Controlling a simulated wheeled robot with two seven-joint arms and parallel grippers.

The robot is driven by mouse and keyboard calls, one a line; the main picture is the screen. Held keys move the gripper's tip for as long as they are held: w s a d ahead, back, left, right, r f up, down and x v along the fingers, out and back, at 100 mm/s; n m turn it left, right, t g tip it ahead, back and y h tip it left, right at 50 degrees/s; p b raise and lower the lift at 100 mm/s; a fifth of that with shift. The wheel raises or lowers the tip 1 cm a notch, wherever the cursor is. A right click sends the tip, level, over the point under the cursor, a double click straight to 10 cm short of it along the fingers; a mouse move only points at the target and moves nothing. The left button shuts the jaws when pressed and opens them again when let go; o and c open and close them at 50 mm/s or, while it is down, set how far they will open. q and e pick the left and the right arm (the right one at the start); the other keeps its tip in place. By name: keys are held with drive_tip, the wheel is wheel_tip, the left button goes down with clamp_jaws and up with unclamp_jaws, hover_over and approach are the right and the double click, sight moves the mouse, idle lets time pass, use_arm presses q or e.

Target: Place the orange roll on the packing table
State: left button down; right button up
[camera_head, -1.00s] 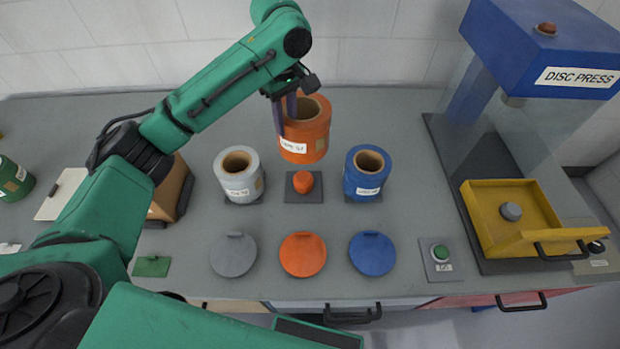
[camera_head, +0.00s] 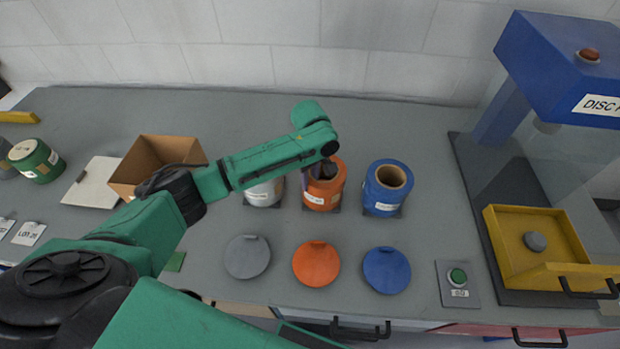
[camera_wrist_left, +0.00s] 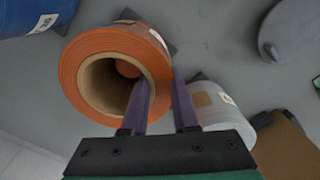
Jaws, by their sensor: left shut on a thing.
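The orange roll (camera_head: 323,194) stands upright between the grey-white roll (camera_head: 263,194) and the blue roll (camera_head: 384,192) on the bench. My left gripper (camera_head: 315,174) is shut on the roll's wall, one finger inside the cardboard core and one outside. The wrist view shows the orange roll (camera_wrist_left: 103,50) and my left gripper (camera_wrist_left: 160,92) closely. An orange knob (camera_wrist_left: 127,68) shows down through the core, on the dark plate beneath. I cannot tell whether the roll touches that plate. My right gripper is out of view.
Grey, orange (camera_head: 316,264) and blue discs lie in front of the rolls. An open cardboard box (camera_head: 150,158) and a green roll (camera_head: 36,160) are at left. The disc press (camera_head: 570,75) with its yellow tray (camera_head: 500,225) stands at right. A green button (camera_head: 457,276) is near the front edge.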

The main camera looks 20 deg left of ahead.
use_arm(q)
drive_tip(key=c, duration=0.7)
unclamp_jaws()
drive_tip(key=shift+s, duration=0.1)
wheel_tip(320, 180, up, 12)
drive_tip(key=shift+r+b, duration=0.1)
drive_tip(key=shift+b, duration=0.65)
